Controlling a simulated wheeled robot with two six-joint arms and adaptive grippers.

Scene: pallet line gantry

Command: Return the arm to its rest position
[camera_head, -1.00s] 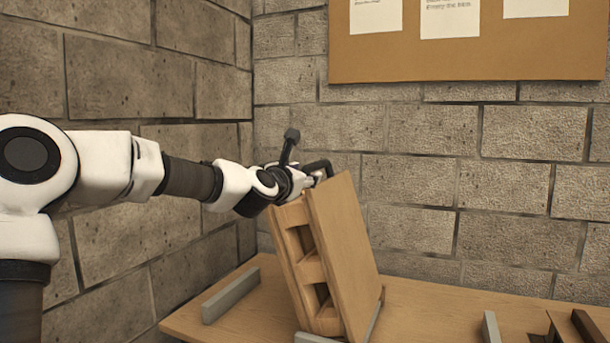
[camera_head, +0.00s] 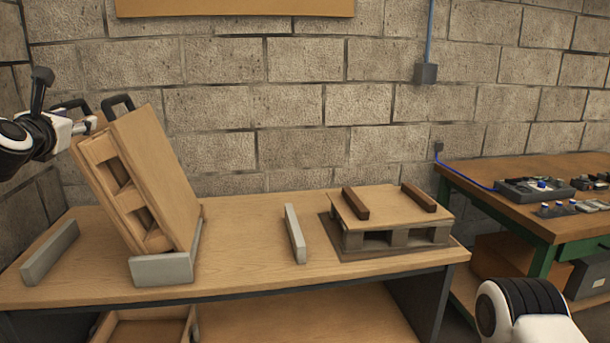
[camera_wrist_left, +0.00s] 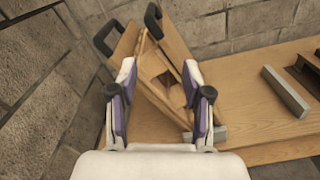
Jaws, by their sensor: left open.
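My left gripper (camera_head: 85,124) is open at the left edge of the head view, beside the upper end of a tilted wooden pallet (camera_head: 158,172). In the left wrist view its two spread fingers (camera_wrist_left: 160,97) have nothing gripped between them. The pallet (camera_wrist_left: 163,72) shows beyond and between them, with two black handles at its upper end. I cannot tell whether a finger touches the pallet. The pallet leans to the left, its lower end at a grey block (camera_head: 165,269) on the wooden table (camera_head: 245,245). My right gripper is out of view.
A low pallet with two dark brown bars (camera_head: 385,240) lies on the table's right part. Grey rails (camera_head: 294,234) (camera_head: 50,253) stand on the table. A green-legged workbench (camera_head: 540,205) with small parts stands at right. A block wall is behind.

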